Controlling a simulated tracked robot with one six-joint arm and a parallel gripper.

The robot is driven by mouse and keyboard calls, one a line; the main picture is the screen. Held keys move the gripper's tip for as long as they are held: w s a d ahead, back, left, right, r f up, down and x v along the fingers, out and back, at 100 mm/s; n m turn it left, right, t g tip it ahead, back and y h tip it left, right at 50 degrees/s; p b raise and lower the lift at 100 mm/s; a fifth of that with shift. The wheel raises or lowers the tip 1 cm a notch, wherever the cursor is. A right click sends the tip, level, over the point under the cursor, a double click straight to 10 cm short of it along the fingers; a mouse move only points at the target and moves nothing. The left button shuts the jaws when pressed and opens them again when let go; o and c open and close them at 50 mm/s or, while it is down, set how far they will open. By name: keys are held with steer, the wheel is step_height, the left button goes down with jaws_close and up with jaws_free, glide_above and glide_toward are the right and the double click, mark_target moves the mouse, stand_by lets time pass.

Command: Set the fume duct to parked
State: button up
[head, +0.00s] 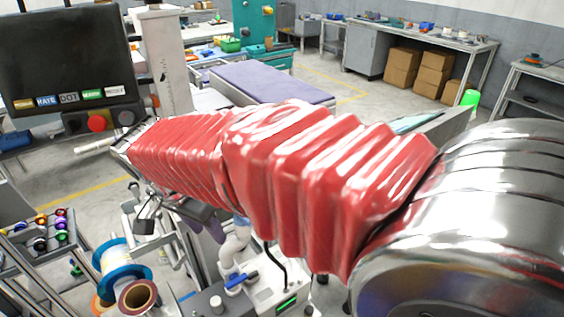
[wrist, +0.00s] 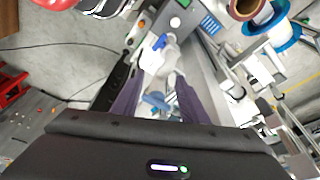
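A white jointed piece with blue parts, which I take to be the fume duct (head: 233,250), rises from a white base unit at the lower middle of the head view. It also shows in the wrist view (wrist: 170,62), with a blue part (wrist: 155,101) closer to the camera. My gripper's two dark purple fingers (wrist: 158,82) stand apart on either side of it, with gaps visible. I cannot tell whether they touch it. In the head view part of my gripper (head: 207,218) shows left of the duct, mostly hidden behind my red arm cover.
The base unit (head: 278,293) has a blue lever (head: 240,281) and a green display. Blue and copper spools (head: 122,262) stand at the lower left on a metal frame. A monitor panel (head: 68,58) with a red button is at the upper left. A purple-topped bench (head: 270,83) stands behind.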

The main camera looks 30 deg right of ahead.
steer(key=s+d+n, duration=0.1)
steer(key=s, duration=0.1)
steer(key=s+r+n+t+y, duration=0.1)
steer(key=n, duration=0.1)
steer(key=s+d+r+n, duration=0.1)
steer(key=s, duration=0.1)
steer(key=shift+s+d+n+t+y, duration=0.3)
steer(key=shift+s+n, duration=0.05)
steer(key=shift+n, duration=0.05)
steer(key=c, duration=0.7)
steer(key=s+n+t, duration=0.1)
steer(key=s+n, duration=0.1)
steer(key=s+d+n+y, duration=0.1)
steer(key=s+n, duration=0.2)
steer(key=shift+d+r+t, duration=0.15)
steer(key=shift+r+t, duration=0.05)
steer(key=shift+t, duration=0.2)
jaws_close()
steer(key=shift+s+d+f+n+t, duration=0.15)
steer(key=shift+s+n+t, duration=0.15)
steer(key=shift+s+n, duration=0.5)
